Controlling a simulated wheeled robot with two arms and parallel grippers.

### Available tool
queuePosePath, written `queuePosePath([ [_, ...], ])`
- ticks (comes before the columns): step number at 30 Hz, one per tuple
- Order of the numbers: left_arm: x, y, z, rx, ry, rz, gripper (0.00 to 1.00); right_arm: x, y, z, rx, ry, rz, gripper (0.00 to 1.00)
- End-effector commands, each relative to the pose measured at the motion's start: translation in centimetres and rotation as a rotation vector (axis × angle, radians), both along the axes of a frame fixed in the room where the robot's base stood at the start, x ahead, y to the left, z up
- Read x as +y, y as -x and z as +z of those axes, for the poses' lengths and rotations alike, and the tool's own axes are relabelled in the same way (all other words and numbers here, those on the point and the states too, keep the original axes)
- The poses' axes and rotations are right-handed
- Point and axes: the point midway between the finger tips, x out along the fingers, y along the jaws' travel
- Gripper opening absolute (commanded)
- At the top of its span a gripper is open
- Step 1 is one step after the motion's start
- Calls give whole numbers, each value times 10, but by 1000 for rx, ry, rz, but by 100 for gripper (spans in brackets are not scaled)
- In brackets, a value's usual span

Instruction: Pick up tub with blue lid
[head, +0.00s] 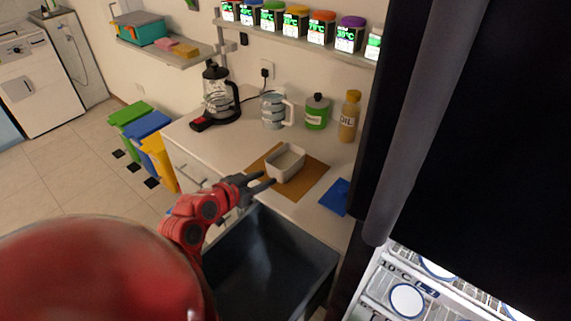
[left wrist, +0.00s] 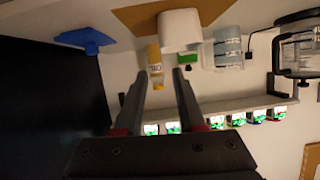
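Several dark tubs with coloured lids and green displays stand in a row on the wall shelf in the head view. A tub with a blue lid (head: 251,15) is near the left of that row, its lid partly cut by the top edge. My left gripper (head: 269,181) is open and empty, above the front of the counter beside a white open container (head: 287,163) and well below the shelf. Its spread fingers show in the left wrist view (left wrist: 159,78). My right gripper is not in view.
The counter holds a glass kettle (head: 219,93), a striped jug (head: 274,110), a green-labelled bottle (head: 316,112) and an oil bottle (head: 349,117). The white container rests on a brown board (head: 312,178); a flat blue piece (head: 336,196) lies nearby. A dark open drawer (head: 265,262) juts out below.

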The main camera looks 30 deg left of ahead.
Motion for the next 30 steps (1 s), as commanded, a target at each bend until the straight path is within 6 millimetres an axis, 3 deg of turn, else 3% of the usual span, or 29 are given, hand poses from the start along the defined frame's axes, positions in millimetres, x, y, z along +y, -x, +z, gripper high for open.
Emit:
queuePosePath([
  [15,-8,-96,-42,12,-1,-10,39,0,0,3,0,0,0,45],
  [23,-7,-114,-46,9,-2,-7,39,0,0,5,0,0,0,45],
  [30,-6,-146,-54,12,1,-8,39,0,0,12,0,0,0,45],
])
